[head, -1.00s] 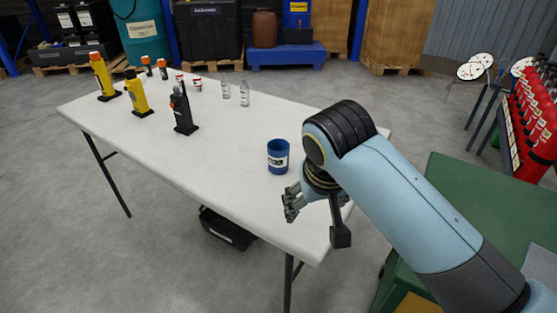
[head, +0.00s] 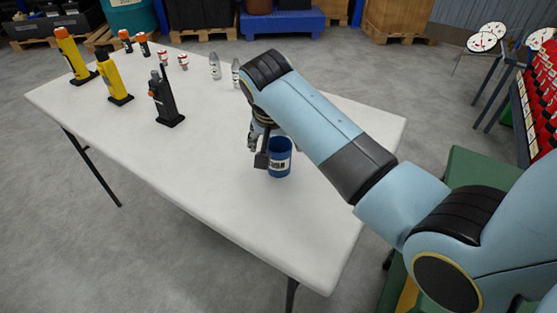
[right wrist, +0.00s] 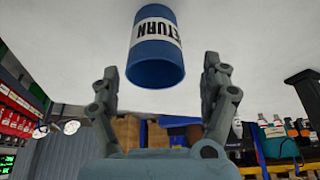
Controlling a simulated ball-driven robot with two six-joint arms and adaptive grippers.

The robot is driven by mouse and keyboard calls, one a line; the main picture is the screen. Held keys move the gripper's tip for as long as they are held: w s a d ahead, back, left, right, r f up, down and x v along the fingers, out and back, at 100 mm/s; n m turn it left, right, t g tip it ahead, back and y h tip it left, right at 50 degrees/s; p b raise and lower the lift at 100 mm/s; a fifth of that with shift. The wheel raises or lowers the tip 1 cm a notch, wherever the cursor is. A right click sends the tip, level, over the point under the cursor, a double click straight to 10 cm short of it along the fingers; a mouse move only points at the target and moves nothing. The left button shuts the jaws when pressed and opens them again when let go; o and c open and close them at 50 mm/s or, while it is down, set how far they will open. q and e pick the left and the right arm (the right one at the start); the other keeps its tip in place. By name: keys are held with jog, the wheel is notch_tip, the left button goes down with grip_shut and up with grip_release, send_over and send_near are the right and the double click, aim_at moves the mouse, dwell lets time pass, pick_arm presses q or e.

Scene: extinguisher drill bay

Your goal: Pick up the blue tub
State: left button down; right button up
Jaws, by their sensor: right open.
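The blue tub (head: 280,158) with a white label stands upright on the white table (head: 220,200), toward its right end. My right gripper (head: 262,148) is at the tub's left side in the head view, and its fingers partly overlap the tub's edge. In the right wrist view, the tub (right wrist: 157,62) shows its label with "RETURN" on it, ahead of and between the spread fingers of the right gripper (right wrist: 160,85). The gripper is open and nothing is held. My left gripper is not in view.
A black radio (head: 166,102), yellow torches (head: 115,80) and small bottles (head: 215,67) stand on the table's left and far parts. Red extinguishers (head: 540,100) stand in a rack at the right. The table's front right is clear.

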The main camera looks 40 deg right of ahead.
jog(key=shift+w+d+f, duration=0.1)
jog(key=shift+f, duration=0.3)
jog(key=x, duration=0.4)
jog(key=shift+s+d+f+b, duration=0.1)
jog(key=shift+s+f+b, duration=0.15)
jog(key=shift+f+b, duration=0.1)
jog(key=shift+w+d+f, duration=0.1)
jog(key=shift+w+f, duration=0.05)
jog(key=shift+f, duration=0.2)
jog(key=shift+r, duration=0.1)
jog(key=shift+c, duration=0.2)
jog(key=c, duration=1.1)
jog(key=shift+c, duration=0.8)
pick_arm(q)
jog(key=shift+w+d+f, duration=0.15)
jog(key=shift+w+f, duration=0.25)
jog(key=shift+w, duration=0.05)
pick_arm(e)
jog(key=shift+r, duration=0.1)
